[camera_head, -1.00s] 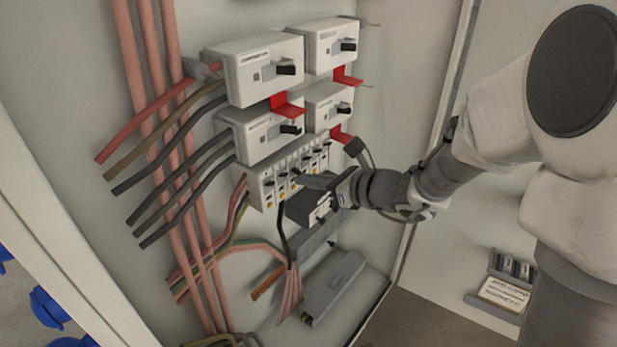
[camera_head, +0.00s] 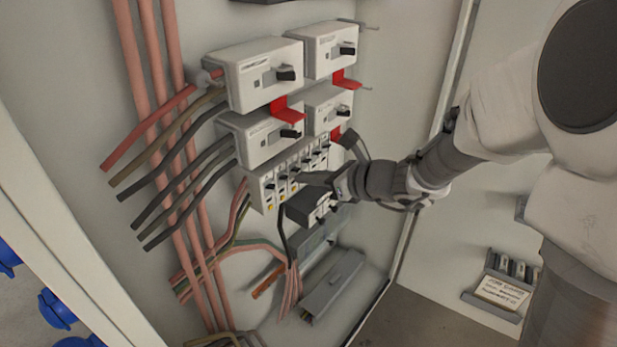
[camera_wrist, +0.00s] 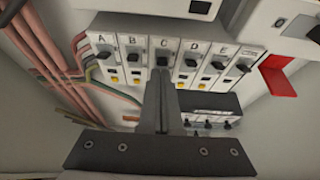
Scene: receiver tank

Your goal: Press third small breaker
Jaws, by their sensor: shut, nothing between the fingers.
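A row of small breakers (camera_wrist: 192,58) with black toggles, lettered A, B, C, D, E from left to right, spans the wrist view; it also shows in the head view (camera_head: 268,190). The third small breaker, C (camera_wrist: 163,44), is straight ahead of my gripper (camera_wrist: 161,82). My gripper is shut and empty, its fingertips at the lower part of C's toggle (camera_wrist: 162,60); whether they touch cannot be told. The fingers hide the lower part of C. In the head view my gripper (camera_head: 300,178) reaches the row from the right.
Large white breakers (camera_head: 262,72) with black handles and red tabs (camera_head: 288,108) sit above the row. A black block (camera_head: 306,206) sits just below it. Pink and black cables (camera_head: 178,180) run at the left. A grey duct (camera_head: 333,283) lies lower down.

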